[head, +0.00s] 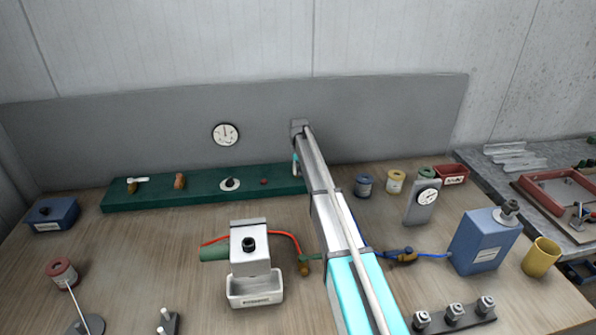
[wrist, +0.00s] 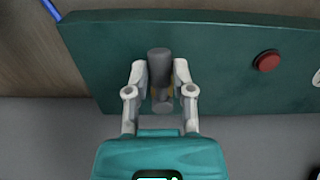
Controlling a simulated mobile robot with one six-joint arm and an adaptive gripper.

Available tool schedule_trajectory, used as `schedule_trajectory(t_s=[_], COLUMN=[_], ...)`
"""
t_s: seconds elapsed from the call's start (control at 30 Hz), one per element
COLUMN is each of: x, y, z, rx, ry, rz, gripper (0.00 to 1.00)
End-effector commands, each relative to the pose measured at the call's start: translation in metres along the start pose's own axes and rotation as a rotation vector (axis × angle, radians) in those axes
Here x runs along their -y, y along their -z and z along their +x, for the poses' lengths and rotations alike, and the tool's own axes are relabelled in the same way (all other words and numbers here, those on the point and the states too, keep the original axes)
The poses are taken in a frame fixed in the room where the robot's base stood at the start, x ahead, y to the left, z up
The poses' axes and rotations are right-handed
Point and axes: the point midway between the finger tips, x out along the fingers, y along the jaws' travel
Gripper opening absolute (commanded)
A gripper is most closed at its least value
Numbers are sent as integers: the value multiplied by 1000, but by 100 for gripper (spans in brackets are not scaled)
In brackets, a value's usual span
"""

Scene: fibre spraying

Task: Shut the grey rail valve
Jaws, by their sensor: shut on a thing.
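The grey rail valve, a grey bar-shaped handle (wrist: 159,62) with a little brass colour beside it, stands on the green rail (wrist: 105,60) in the wrist view. My gripper (wrist: 161,82) is shut on it, one finger on each side. The handle lies lengthwise between the fingers, across the rail's width. In the head view the green rail (head: 205,194) runs along the back of the table.
A red button (wrist: 267,61) is beside the valve on the rail. A gauge (head: 226,134) hangs on the grey back panel.

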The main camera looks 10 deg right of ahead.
Motion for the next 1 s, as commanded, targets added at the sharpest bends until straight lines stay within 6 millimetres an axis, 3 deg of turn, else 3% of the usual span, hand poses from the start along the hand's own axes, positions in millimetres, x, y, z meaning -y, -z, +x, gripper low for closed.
schedule_trajectory(t_s=[0.37, 1.0], x=[-14, -43], y=[2, 21], z=[0, 0], rx=[0, 0], ry=[1, 0], rz=[-249, -853], gripper=[0, 0])
